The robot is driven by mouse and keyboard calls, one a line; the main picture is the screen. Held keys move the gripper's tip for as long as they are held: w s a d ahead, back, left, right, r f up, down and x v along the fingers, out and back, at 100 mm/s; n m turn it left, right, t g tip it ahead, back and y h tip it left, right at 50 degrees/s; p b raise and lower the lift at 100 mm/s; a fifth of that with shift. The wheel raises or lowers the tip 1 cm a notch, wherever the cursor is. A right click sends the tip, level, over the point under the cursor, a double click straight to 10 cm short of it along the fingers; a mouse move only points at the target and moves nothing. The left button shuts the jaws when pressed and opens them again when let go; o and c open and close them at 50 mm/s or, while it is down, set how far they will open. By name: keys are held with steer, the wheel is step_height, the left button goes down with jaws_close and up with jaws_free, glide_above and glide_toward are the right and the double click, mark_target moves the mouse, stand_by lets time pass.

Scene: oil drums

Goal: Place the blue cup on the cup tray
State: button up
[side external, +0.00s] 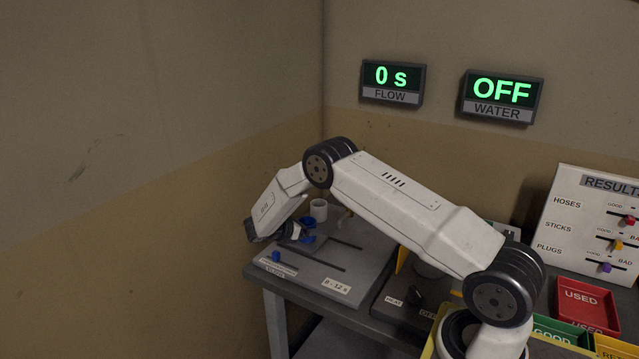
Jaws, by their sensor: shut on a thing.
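My gripper (300,233) is low over the left part of the grey bench, pointing right. It is shut on a blue thing, which seems to be the blue cup (309,222); only a small part of it shows beside the fingers. A second blue patch (308,239) shows just below; I cannot tell whether it belongs to the cup. A white cup (319,208) stands upright behind the gripper. I cannot clearly make out the cup tray; the arm and gripper hide part of that area.
A panel with slots and a blue knob (276,256) lies at the bench's front left. A heat panel (398,300) is right of it. Red (583,305) and green (560,335) bins and a results board (595,225) stand at the right. The water display (502,95) reads OFF.

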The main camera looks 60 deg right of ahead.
steer(key=shift+f, duration=0.2)
steer(key=o, duration=1.1)
steer(key=shift+r, duration=0.2)
steer(key=v, duration=1.2)
